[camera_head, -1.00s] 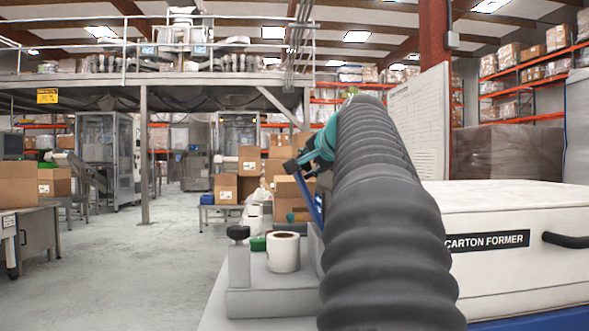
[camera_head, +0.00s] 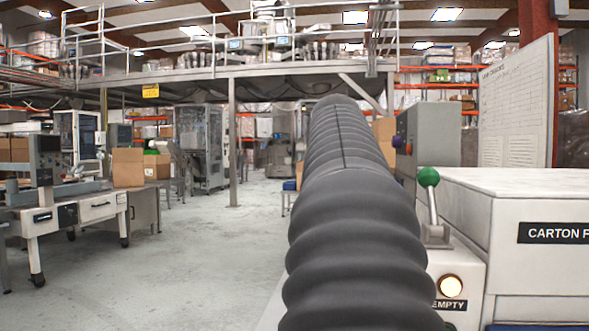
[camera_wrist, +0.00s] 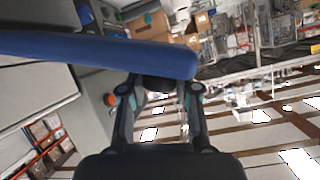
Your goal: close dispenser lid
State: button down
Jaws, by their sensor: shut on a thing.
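My gripper (camera_wrist: 158,86) shows in the wrist view, its two dark fingers reaching to a thick blue bar (camera_wrist: 110,52). The fingers are shut on the bar, though their contact is partly hidden behind it. The bar runs in from the left edge and ends just past the right finger. In the head view my arm's black ribbed sleeve hides my gripper and the bar. I cannot clearly make out the dispenser lid; a pale grey panel (camera_wrist: 35,85) beside the bar may belong to it, but I cannot tell.
A white carton former (camera_head: 520,236) stands close on the right. Beside it are a green-knobbed lever (camera_head: 429,178), a lit lamp (camera_head: 451,286) above an "EMPTY" label, and a grey control box (camera_head: 430,135). A wheeled table (camera_head: 85,207) stands left. The floor (camera_head: 200,260) between is clear.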

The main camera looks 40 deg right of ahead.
jog(key=shift+w+f, duration=0.1)
jog(key=shift+f, duration=0.1)
dwell(0.4)
jog(key=c, duration=0.8)
grip_release()
jog(key=shift+a, duration=0.1)
jog(key=v, duration=1.2)
